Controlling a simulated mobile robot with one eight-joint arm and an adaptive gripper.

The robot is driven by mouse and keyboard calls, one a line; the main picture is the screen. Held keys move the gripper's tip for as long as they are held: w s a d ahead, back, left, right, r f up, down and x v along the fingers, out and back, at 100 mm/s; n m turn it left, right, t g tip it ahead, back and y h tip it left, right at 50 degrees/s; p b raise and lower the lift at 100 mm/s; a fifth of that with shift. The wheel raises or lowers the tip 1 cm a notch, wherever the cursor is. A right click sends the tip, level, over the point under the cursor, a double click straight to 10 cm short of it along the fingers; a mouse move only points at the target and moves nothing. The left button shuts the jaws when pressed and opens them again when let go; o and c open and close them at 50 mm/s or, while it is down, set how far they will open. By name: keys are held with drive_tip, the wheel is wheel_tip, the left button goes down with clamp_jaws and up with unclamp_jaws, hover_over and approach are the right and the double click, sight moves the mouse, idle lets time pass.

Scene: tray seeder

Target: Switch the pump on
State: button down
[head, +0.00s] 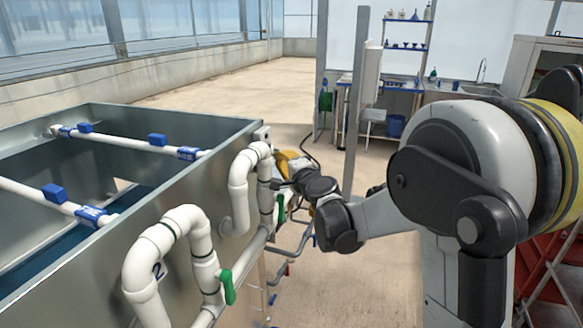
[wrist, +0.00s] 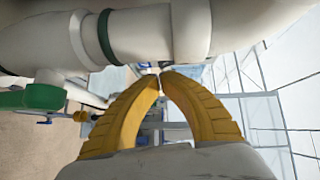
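I cannot pick out the pump for certain in either view. In the head view my gripper (head: 287,160) is just beyond the white pipe bend at the tank's right end, partly hidden by the pipe and my arm. In the wrist view a thick white pipe (wrist: 140,35) lies close by the fingertips.
White pipes (head: 180,222) with green valve handles (head: 227,286) run along the metal tank's (head: 100,270) side; a green handle (wrist: 45,97) is also close in the wrist view. A sink bench (head: 460,92) and shelves stand behind. The floor (head: 230,88) beyond is open.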

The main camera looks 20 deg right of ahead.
drive_tip(key=shift+w+a, duration=0.25)
drive_tip(key=shift+a, duration=0.05)
drive_tip(key=shift+w+a+f, duration=0.2)
drive_tip(key=shift+w+a, duration=0.05)
drive_tip(key=shift+a, duration=0.15)
drive_tip(key=shift+f, duration=0.1)
